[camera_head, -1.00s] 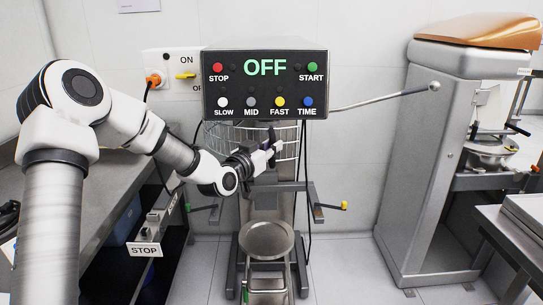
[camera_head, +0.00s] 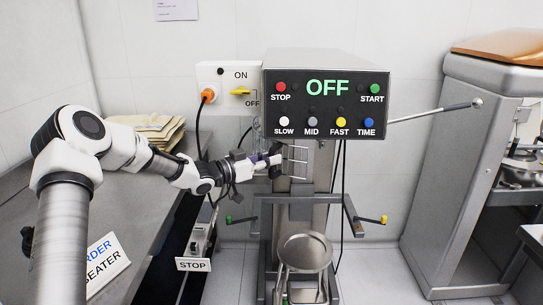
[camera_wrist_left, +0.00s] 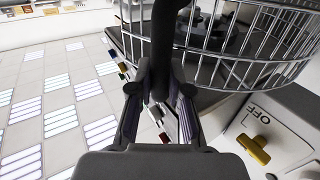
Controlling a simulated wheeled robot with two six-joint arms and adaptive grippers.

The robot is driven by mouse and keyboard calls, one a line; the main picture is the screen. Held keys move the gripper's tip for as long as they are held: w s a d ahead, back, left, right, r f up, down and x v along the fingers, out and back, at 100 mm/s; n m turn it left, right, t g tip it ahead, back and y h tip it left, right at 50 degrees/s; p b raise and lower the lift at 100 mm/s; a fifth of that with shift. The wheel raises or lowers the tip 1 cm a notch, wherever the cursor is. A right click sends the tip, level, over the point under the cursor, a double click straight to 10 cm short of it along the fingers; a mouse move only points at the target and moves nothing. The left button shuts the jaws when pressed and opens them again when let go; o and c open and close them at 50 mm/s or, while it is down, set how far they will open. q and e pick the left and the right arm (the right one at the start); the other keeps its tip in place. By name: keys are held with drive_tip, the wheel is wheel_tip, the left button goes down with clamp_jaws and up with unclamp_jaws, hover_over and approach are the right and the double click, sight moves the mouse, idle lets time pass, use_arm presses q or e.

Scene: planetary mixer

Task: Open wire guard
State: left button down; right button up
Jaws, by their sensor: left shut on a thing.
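The wire guard (camera_head: 297,153) is a metal cage hanging under the mixer head (camera_head: 325,122). In the head view only a narrow part of its bars shows. In the left wrist view its curved bars (camera_wrist_left: 235,62) fill the top right. My left gripper (camera_head: 274,161) is at the guard's left side, under the head's lower left corner. In the left wrist view the gripper (camera_wrist_left: 158,88) is shut on a dark upright handle (camera_wrist_left: 166,40) beside the bars. My right gripper is not in view.
A wall switch box (camera_head: 237,86) with a yellow knob and an orange plug is behind my left arm. A round metal bowl (camera_head: 304,253) stands below the guard. A steel counter (camera_head: 128,205) is at left and a grey machine (camera_head: 452,170) at right.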

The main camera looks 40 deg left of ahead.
use_arm(q)
drive_tip(key=shift+w+a+r, duration=0.1)
drive_tip(key=shift+a+r, duration=0.1)
drive_tip(key=c, duration=1.4)
unclamp_jaws()
drive_tip(key=shift+w+d, duration=0.1)
drive_tip(key=shift+o, duration=0.2)
drive_tip(key=shift+w+d+f, duration=0.2)
drive_tip(key=shift+w, duration=0.1)
drive_tip(key=v, duration=0.7)
drive_tip(key=shift+s, duration=0.2)
drive_tip(key=shift+a, duration=0.15)
